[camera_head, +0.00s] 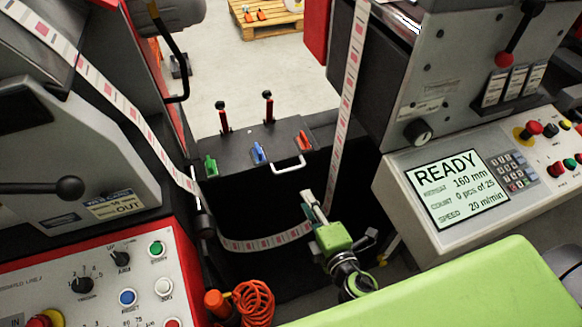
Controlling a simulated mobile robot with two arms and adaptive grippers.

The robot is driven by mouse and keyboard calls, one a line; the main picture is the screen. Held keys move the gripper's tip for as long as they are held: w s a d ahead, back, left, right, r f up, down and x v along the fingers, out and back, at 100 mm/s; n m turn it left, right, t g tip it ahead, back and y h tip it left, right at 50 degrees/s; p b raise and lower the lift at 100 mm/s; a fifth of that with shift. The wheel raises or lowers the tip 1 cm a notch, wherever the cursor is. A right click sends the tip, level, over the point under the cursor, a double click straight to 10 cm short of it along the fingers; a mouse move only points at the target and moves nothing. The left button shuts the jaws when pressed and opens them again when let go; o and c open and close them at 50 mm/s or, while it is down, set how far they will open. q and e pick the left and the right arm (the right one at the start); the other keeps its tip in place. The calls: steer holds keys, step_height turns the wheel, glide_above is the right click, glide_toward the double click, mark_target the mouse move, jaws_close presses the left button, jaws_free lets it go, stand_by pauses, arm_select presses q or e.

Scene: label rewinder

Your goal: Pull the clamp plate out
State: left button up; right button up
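I cannot make out the clamp plate for certain. My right gripper (316,210) is at the lower middle, in front of the dark gap between the two machines, beside the low loop of the printed label web (268,243). Its green and dark body hides part of the web there. Its fingertips are small and overlap the web, so I cannot tell whether they are open or touch it. My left gripper is out of view.
A black cabinet (240,143) with a white handle (288,164) and coloured tools stands behind. The left control panel (105,280) and right console (480,185), reading READY, flank the gap. An orange coiled hose (254,302) lies low. Open floor (255,75) shows beyond.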

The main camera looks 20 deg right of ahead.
mark_target(290, 170)
steer(key=x, duration=0.4)
steer(key=r+p+x, duration=0.1)
steer(key=x, duration=0.8)
steer(key=shift+w+a+p, duration=0.1)
steer(key=shift+w+p, duration=0.25)
steer(key=shift+w, duration=0.15)
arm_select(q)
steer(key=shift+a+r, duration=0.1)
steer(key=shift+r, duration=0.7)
arm_select(e)
jaws_close()
